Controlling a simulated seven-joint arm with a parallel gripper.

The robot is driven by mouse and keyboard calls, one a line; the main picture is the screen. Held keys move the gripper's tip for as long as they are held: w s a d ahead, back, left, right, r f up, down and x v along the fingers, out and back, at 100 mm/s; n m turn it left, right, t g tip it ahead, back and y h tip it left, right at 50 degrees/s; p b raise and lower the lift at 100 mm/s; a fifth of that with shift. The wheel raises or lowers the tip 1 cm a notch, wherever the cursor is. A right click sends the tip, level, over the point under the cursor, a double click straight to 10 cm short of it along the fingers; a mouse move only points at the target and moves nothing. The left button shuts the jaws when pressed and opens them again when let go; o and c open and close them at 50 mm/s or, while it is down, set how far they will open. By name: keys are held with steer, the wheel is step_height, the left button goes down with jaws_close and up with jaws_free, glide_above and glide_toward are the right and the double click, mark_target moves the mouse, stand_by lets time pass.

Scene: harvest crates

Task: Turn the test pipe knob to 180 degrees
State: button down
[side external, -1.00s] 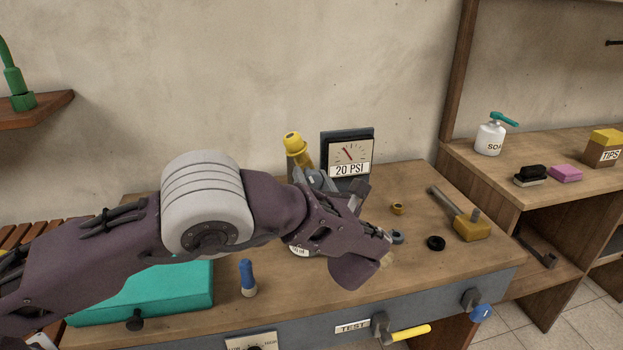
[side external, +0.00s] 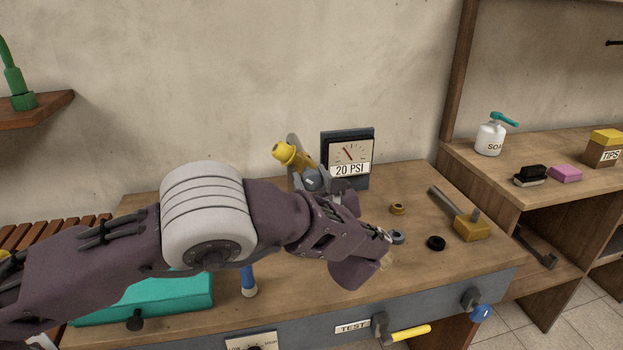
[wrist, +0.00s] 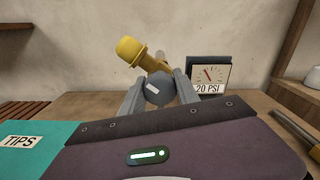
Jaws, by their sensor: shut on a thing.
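My gripper (wrist: 160,78) is shut on a round grey knob (wrist: 158,90) with a white mark, which shows between its two grey fingers in the wrist view. A yellow pipe piece with a capped end (wrist: 131,50) lies behind the knob and leans to the upper left. In the side external view the yellow piece (side external: 286,152) tilts left above the grey knob (side external: 312,181), and my gripper (side external: 308,176) reaches it from the front. My arm hides the base of the fixture. I cannot read an angle on the knob. A gauge (side external: 348,152) reading 20 PSI stands to the right.
A teal case (side external: 150,297) and a blue-topped piece (side external: 248,282) sit at the bench's left. Rings (side external: 437,243) and a yellow-headed tool (side external: 473,229) lie right. The bench front has a TEST label (side external: 352,327) beside a yellow handle (side external: 410,332).

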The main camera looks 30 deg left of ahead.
steer(key=shift+n, duration=13)
steer(key=c, duration=0.9)
jaws_free()
